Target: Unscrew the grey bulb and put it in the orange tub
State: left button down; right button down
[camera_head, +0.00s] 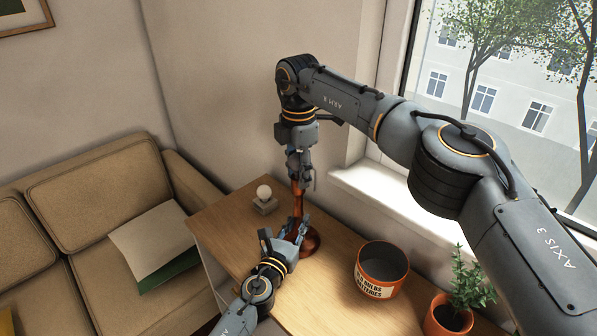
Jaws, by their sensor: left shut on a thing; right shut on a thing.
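A copper-red lamp (298,203) stands upright on the wooden cabinet top, its round base (311,241) near the middle. My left gripper (297,231) comes from below and is shut on the lamp's stem, low down near the base. My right gripper (300,178) points down from above and is shut at the lamp's top, where the grey bulb sits. The fingers hide the bulb, and I cannot see how it sits in the socket. The orange tub (368,289), with a white label about old bulbs and batteries, stands open to the right of the lamp.
A white bulb (263,192) rests in a small grey holder (265,207) left of the lamp. A potted plant (466,285) stands at the right. The wooden top (335,300) is bare in front of the tub. A window and sill (385,190) lie behind; a sofa is left.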

pick_arm(q)
jog(key=shift+f, duration=0.15)
pick_arm(e)
jog(key=n, duration=0.6)
jog(key=shift+n, duration=0.4)
jog(key=n, duration=1.2)
jog(key=shift+n, duration=0.3)
jog(key=n, duration=1.2)
jog(key=shift+n, duration=0.3)
jog(key=n, duration=0.5)
jog(key=shift+n, duration=0.4)
